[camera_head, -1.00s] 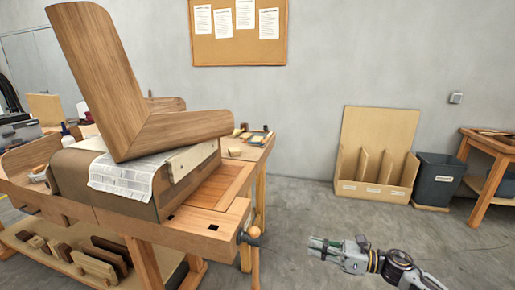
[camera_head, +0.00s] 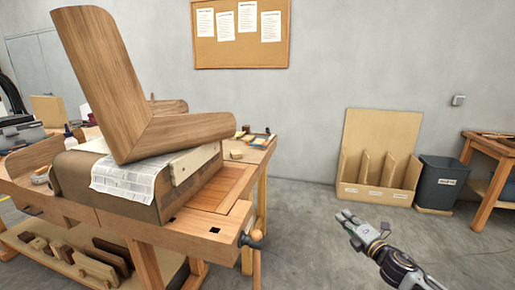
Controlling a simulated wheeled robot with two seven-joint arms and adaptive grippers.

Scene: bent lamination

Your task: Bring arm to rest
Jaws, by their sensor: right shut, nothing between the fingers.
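My right gripper (camera_head: 353,222) is in the lower right of the head view, shut with nothing between its fingers. It hangs over open floor, to the right of the workbench (camera_head: 203,230) and apart from it. Its arm comes in from the bottom right. My left gripper is not in view. A bent wooden lamination (camera_head: 100,75) leans on the dark curved form on the bench, one leg rising up to the left and the other reaching right. A sheet of newspaper (camera_head: 125,180) lies under it, over the form.
The bench vise handle (camera_head: 255,238) sticks out at the bench's right front corner. A plywood rack (camera_head: 378,180) and a dark grey bin (camera_head: 440,183) stand by the wall, with a wooden table (camera_head: 490,180) at the far right. The floor between bench and rack is clear.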

